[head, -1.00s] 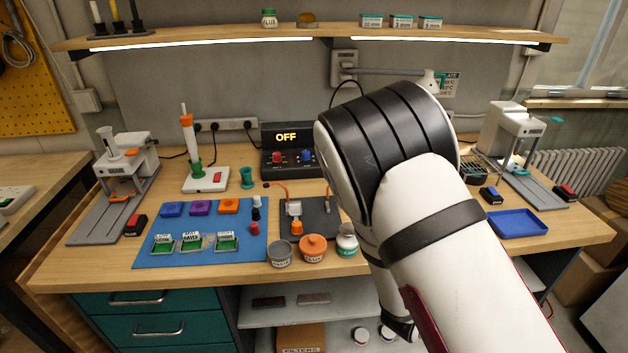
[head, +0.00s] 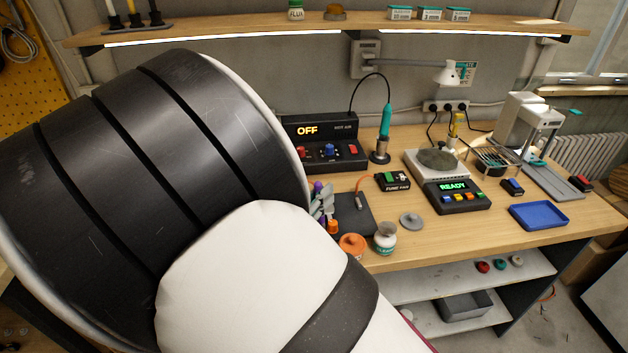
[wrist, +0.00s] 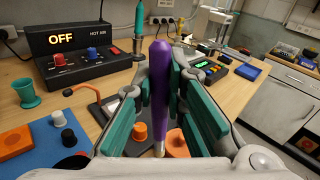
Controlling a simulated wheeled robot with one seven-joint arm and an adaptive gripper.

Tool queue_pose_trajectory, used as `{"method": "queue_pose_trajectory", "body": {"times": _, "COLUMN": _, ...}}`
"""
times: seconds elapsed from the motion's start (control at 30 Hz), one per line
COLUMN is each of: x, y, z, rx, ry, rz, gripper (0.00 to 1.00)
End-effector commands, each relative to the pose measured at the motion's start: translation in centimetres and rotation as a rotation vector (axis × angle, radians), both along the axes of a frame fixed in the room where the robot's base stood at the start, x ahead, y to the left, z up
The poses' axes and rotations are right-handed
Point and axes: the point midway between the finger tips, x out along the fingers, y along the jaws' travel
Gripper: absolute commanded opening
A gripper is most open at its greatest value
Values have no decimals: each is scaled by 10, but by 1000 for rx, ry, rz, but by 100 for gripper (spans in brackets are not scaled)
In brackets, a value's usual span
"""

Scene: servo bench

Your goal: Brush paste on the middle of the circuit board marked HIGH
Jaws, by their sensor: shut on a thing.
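My gripper (wrist: 163,88) is shut on a brush with a purple handle (wrist: 161,62). The handle stands roughly upright between the teal finger pads, and its pale lower end (wrist: 158,148) points down; the bristles are not visible. In the head view my gripper (head: 322,203) shows only partly past my arm, with a bit of purple. The circuit boards and their HIGH label are hidden behind my arm in the head view and lie outside the wrist view. A corner of the blue mat (wrist: 45,143) shows at lower left in the wrist view. The paste jar is not visible.
An orange lidded jar (head: 352,246) and a white jar (head: 386,238) stand near the front edge. A grey lid (head: 411,221) lies beside them. The hot-air unit (head: 325,143) reads OFF; the hot plate's panel (head: 458,195) reads READY. A blue tray (head: 539,215) sits at right.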

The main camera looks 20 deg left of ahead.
Motion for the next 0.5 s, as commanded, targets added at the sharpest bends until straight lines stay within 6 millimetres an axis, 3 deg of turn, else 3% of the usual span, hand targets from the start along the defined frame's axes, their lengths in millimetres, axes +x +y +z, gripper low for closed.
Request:
{"method": "queue_pose_trajectory", "body": {"times": 0.27, "x": -1, "y": 2, "z": -9, "rx": -3, "ry": 1, "rz": 1, "gripper": 0}}
{"method": "queue_pose_trajectory", "body": {"times": 0.5, "x": 0, "y": 2, "z": -31, "rx": -3, "ry": 0, "rz": 2, "gripper": 0}}
